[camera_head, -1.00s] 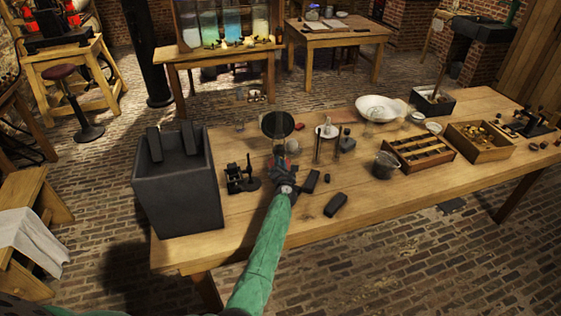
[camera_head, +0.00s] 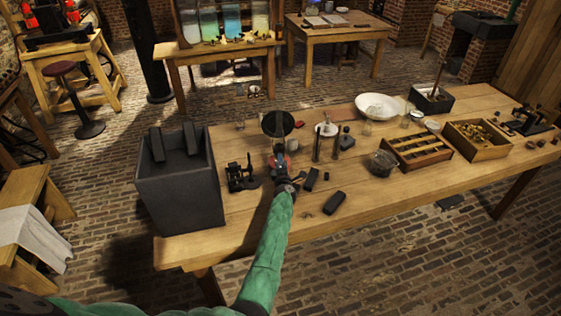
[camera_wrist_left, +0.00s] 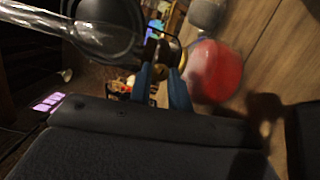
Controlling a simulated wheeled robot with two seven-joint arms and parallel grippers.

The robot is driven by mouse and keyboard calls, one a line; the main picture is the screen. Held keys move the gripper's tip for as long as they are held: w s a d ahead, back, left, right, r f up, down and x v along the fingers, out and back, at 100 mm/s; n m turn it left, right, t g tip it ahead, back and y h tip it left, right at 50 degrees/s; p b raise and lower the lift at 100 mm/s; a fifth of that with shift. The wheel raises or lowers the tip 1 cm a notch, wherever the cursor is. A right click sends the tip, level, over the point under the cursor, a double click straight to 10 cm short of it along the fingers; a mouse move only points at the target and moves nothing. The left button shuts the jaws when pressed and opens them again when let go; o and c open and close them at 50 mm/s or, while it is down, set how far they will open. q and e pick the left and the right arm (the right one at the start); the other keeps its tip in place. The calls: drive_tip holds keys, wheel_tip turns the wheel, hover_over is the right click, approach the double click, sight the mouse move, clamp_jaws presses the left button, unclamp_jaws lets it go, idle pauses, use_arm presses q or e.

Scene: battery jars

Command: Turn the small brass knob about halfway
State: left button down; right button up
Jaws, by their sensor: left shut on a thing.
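My left gripper (camera_head: 281,163) reaches over the near part of the wooden table, just below a round dark disc (camera_head: 277,124). In the left wrist view its two blue fingers (camera_wrist_left: 162,84) are closed on a small brass knob (camera_wrist_left: 158,55), partly covered by the fingertips. A clear glass rod or tube (camera_wrist_left: 95,35) and a dark round part lie just beyond the fingers. A red rounded thing (camera_wrist_left: 215,72) is close to the right of the fingertips. The knob is too small to make out in the head view. My right gripper is out of view.
A grey open bin (camera_head: 180,195) and a small black device (camera_head: 241,177) stand left of the gripper. Black blocks (camera_head: 335,203) lie to its right. The front table edge is clear.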

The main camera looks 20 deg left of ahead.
use_arm(q)
drive_tip(key=shift+d, duration=0.1)
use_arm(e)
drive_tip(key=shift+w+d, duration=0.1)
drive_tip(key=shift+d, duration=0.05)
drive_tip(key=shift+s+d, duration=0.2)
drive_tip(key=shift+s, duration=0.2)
use_arm(q)
drive_tip(key=c, duration=1.3)
unclamp_jaws()
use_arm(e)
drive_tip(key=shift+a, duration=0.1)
use_arm(q)
drive_tip(key=shift+f, duration=0.1)
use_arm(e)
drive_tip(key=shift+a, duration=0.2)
